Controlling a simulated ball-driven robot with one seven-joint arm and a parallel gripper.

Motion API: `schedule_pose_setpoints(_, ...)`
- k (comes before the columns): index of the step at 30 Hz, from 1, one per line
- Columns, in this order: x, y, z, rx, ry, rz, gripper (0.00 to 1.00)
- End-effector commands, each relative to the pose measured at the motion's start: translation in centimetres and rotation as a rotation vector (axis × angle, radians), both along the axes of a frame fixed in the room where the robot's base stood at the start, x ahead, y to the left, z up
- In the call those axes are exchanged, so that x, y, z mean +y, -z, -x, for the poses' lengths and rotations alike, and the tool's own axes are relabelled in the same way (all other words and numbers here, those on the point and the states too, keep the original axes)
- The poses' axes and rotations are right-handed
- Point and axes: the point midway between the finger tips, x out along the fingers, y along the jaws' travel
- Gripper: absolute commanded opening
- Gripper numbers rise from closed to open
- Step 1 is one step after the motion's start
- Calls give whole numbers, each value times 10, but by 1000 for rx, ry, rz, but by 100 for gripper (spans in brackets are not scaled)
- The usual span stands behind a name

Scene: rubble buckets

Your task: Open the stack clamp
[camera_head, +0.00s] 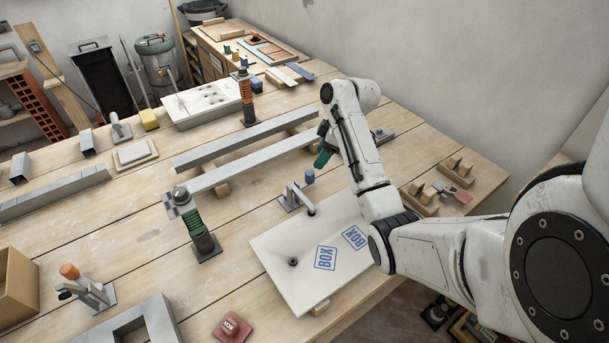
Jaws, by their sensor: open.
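It is not clear which fixture is the stack clamp. One toggle clamp with a blue knob (309,177) stands at the far edge of a pale board stamped BOX (275,253). Another toggle clamp with an orange knob (88,290) stands at the front left. My gripper (323,129) is open and mostly hidden behind my forearm; only a dark part shows beside it. A tilted green handle (325,157) shows just below that part, above the table; I cannot tell whether they touch. A grey base (383,134) shows partly behind my forearm.
A dark post with green bands (199,225) and an orange-banded post (246,98) stand by long grey bars (245,138). Wooden blocks (420,197) lie at the right edge. A red block (232,326) and a grey frame (135,325) lie at the front. Bare planks show left of centre.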

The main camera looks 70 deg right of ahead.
Motion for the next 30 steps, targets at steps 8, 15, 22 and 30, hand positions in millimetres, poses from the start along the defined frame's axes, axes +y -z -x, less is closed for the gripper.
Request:
schedule_pose_setpoints(8,5,45,-18,3,2,-2,58)
schedule_pose_setpoints(15,8,77,-31,2,1,-1,58)
schedule_pose_setpoints(22,9,87,-36,1,3,1,58)
schedule_pose_setpoints(30,8,87,-36,1,4,1,54)
